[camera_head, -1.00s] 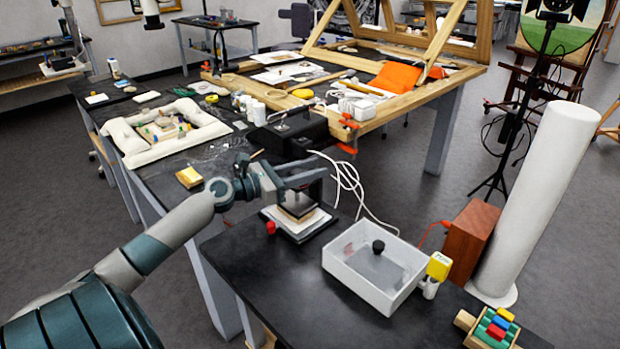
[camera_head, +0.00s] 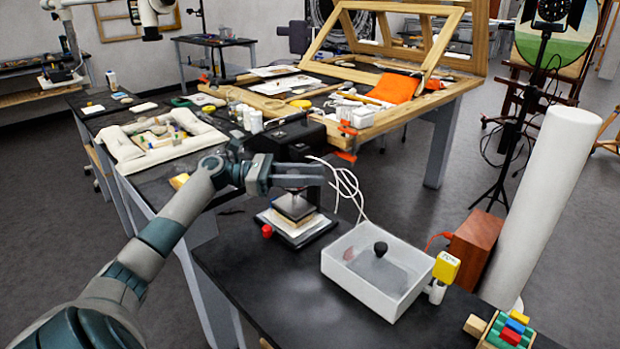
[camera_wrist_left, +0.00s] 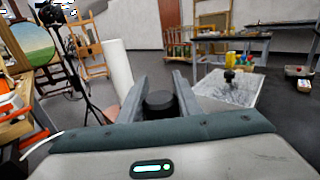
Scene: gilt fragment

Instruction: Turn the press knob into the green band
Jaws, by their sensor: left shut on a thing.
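The press (camera_head: 290,138) is a black machine on the dark table, with a plate over a small pale stack (camera_head: 297,222) on its base. My left gripper (camera_head: 312,176) is at the front of the press, above the plate. In the left wrist view, a dark round knob (camera_wrist_left: 160,103) sits between my two fingers, and my left gripper (camera_wrist_left: 158,88) is shut on it. In the head view my gripper hides the knob. I cannot make out a green band or the knob's pointer in either view. My right gripper is not in view.
A red button (camera_head: 267,231) is at the press base's front left corner. A white tray (camera_head: 345,278) with a black-knobbed piece stands to the right, beside a yellow-topped item (camera_head: 446,267). White cables (camera_head: 350,190) loop right of the press. The dark table front (camera_head: 262,290) is clear.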

